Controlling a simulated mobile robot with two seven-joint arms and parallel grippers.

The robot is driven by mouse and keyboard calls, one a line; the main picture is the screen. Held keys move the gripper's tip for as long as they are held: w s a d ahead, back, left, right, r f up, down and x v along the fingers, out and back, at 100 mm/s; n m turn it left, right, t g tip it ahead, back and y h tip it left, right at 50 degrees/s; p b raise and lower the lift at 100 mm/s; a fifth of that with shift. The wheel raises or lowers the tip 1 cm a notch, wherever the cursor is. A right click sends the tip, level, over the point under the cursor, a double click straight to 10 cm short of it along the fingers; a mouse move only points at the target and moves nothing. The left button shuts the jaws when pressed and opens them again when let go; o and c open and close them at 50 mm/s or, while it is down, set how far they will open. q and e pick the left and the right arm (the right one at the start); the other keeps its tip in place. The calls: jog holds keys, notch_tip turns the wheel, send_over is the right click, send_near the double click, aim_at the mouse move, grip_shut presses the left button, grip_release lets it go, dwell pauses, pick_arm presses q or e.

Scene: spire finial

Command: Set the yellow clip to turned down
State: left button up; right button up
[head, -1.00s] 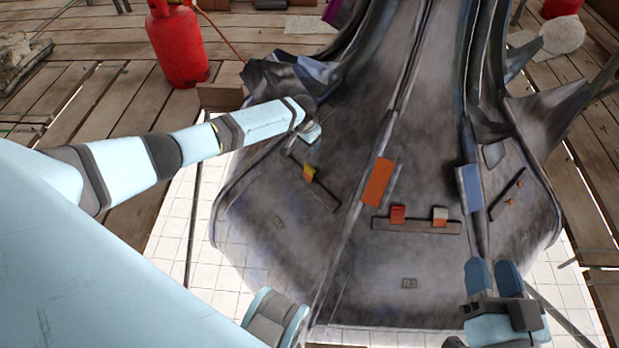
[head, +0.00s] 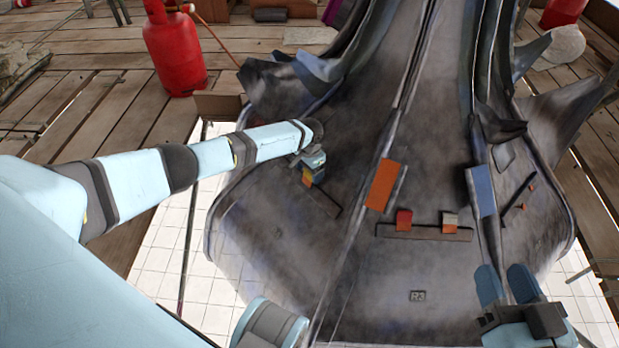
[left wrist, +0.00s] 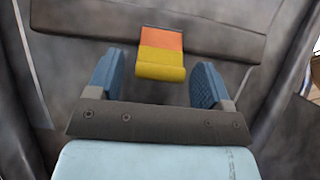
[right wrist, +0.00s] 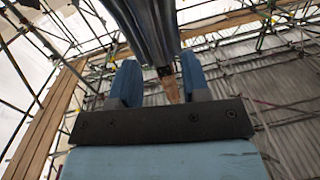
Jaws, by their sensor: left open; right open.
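The yellow clip (left wrist: 162,63) is yellow with an orange band and sits on a dark bar (left wrist: 205,33) on the spire's left face. In the head view the clip (head: 307,179) is partly hidden by my left gripper (head: 314,167). In the left wrist view my left gripper (left wrist: 155,85) is open, with one finger on each side of the clip's near end and a gap on both sides. My right gripper (head: 508,288) is open and empty at the lower right of the head view. It also shows in the right wrist view (right wrist: 158,85), pointing away from the clips.
An orange plate (head: 384,186) and a blue plate (head: 481,190) sit on the spire's ribs. A red clip (head: 403,220) and a white-and-orange clip (head: 449,222) stand on the middle bar (head: 425,232). A red gas cylinder (head: 175,52) stands behind on the planks.

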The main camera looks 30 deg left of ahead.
pick_arm(q)
jog(key=shift+f, duration=0.65)
pick_arm(e)
jog(key=shift+w+d+n, duration=0.1)
jog(key=shift+w+n, duration=0.05)
jog(key=shift+n, duration=0.15)
